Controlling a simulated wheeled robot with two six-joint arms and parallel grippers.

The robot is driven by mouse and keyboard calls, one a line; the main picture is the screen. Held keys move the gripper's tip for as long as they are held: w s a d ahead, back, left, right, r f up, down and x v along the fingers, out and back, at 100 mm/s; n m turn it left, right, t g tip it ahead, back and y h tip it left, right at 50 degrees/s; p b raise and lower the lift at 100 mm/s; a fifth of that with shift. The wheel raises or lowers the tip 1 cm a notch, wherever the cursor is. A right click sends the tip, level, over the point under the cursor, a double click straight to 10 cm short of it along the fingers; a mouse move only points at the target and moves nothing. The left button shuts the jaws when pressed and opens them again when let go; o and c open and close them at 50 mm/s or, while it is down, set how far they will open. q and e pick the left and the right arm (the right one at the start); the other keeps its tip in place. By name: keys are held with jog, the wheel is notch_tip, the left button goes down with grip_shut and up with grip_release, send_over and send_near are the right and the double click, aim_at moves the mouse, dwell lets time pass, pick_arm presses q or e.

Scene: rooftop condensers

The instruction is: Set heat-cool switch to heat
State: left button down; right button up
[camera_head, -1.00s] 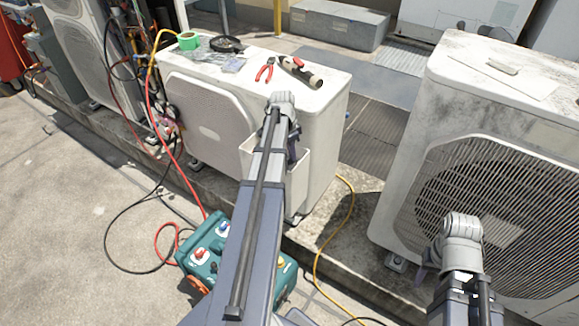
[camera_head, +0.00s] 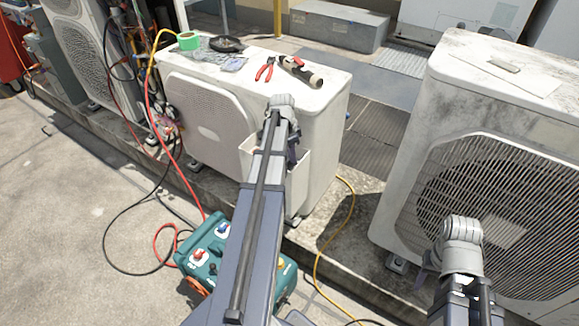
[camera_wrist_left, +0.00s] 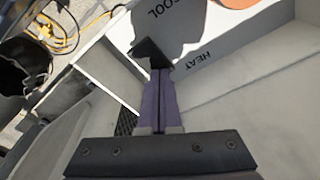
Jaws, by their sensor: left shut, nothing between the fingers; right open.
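In the left wrist view a pale panel (camera_wrist_left: 222,50) bears the words COOL (camera_wrist_left: 166,10) and HEAT (camera_wrist_left: 200,61). A black switch lever (camera_wrist_left: 150,50) stands at the panel by my left fingertips. My left gripper (camera_wrist_left: 161,75) is shut and empty, its tips at or very close to the lever; I cannot tell if they touch. Which label the lever points at is unclear. In the head view my left arm hides most of this spot on the near side of the middle condenser (camera_head: 325,120). My right gripper (camera_head: 424,273) is mostly hidden by its own arm.
Pliers (camera_head: 265,69), green tape (camera_head: 188,40) and other tools lie on the middle condenser. A larger condenser (camera_head: 490,110) stands at right. A teal machine (camera_head: 207,252) with hoses stands on the ground, partly behind my left arm. A yellow cable (camera_head: 320,265) runs along the ground.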

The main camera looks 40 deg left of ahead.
pick_arm(q)
notch_tip(320, 180, up, 7)
jog(key=p, duration=0.7)
pick_arm(e)
notch_tip(320, 180, up, 7)
dwell(0.3)
